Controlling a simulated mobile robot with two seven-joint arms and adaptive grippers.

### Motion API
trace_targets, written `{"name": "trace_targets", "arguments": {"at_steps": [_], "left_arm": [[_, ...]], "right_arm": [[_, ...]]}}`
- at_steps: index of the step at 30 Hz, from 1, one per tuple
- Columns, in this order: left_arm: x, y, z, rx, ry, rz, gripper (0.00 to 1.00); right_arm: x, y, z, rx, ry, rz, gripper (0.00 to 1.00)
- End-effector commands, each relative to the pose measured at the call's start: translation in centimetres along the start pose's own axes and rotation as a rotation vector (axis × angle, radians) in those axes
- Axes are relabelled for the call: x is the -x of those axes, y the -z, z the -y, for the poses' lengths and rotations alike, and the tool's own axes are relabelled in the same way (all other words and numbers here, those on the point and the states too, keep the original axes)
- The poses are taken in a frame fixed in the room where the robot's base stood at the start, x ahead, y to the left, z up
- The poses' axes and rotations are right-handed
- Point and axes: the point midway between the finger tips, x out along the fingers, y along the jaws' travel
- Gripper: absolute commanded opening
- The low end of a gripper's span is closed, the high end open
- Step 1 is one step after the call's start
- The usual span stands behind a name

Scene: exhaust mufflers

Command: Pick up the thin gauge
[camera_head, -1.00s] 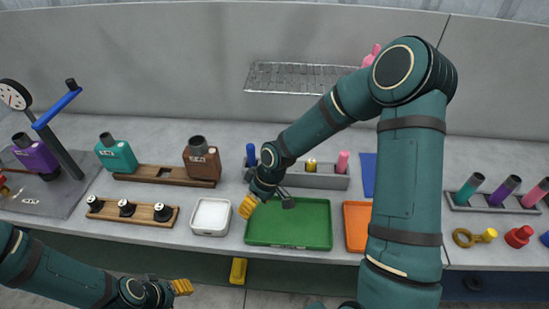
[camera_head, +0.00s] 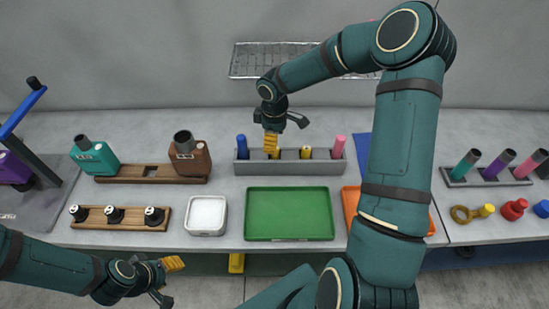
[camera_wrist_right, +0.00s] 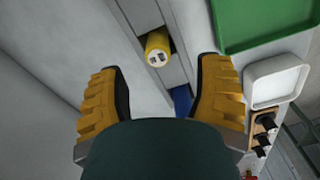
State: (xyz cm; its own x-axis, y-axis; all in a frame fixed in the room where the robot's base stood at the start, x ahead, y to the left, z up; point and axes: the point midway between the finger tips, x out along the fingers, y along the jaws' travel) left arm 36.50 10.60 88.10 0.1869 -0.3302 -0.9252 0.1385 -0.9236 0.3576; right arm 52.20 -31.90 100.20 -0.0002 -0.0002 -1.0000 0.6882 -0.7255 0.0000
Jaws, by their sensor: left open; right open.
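A grey rack (camera_head: 325,168) at the back of the bench holds a blue peg (camera_head: 241,147), a yellow peg (camera_head: 306,153) and a pink peg (camera_head: 339,147). I cannot tell which one is the thin gauge. My right gripper (camera_head: 283,137) is open and empty above the rack, between the blue and yellow pegs, and partly hides the rack. In the right wrist view, the yellow peg (camera_wrist_right: 158,48) stands ahead between the open fingers. The blue peg (camera_wrist_right: 182,100) is partly hidden near the right finger. My left gripper (camera_head: 171,282) is open and empty at lower left, in front of the bench.
A green tray (camera_head: 289,236) lies in front of the rack, with an orange tray (camera_head: 352,195) to its right and a white tray (camera_head: 207,229) to its left. Wooden holders (camera_head: 135,220) stand at left. A wire shelf (camera_head: 250,72) is on the wall behind.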

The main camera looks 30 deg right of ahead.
Motion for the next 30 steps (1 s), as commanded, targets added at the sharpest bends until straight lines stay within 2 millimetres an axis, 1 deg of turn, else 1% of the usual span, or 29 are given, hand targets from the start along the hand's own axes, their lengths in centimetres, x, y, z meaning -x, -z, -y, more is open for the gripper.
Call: {"name": "trace_targets", "arguments": {"at_steps": [5,12,15,18,23,24,26,27,30], "left_arm": [[0.0,0.0,0.0,0.000,0.000,0.000,0.47],[0.0,0.0,0.0,0.000,0.000,0.000,0.47],[-0.1,0.0,0.0,0.000,0.000,0.000,0.47],[-0.1,0.0,0.0,0.000,0.000,0.000,0.47],[-0.1,0.0,0.0,0.000,0.000,0.000,0.47],[-0.1,0.0,0.0,0.000,0.000,0.000,0.47],[-0.1,0.0,0.0,0.000,0.000,0.000,0.47],[-0.1,0.0,0.0,0.000,0.000,0.000,0.47],[-0.1,0.0,0.0,0.000,0.000,0.000,0.47]], "right_arm": [[-1.1,0.0,0.0,0.000,0.002,0.001,0.65],[-4.5,0.0,-0.2,0.000,0.003,0.001,0.65],[-5.4,0.0,-0.2,0.000,0.001,0.001,0.65],[-5.7,0.0,-0.2,0.000,0.000,0.001,0.65],[-5.7,0.0,-0.3,0.000,0.000,0.001,0.65],[-5.7,0.0,-0.3,0.000,0.000,0.000,0.67],[-5.7,0.0,-0.3,0.000,0.000,0.001,0.46],[-5.7,0.0,-0.2,0.000,0.000,0.001,0.32],[-5.7,0.0,-0.2,0.000,0.000,0.001,0.00]]}}
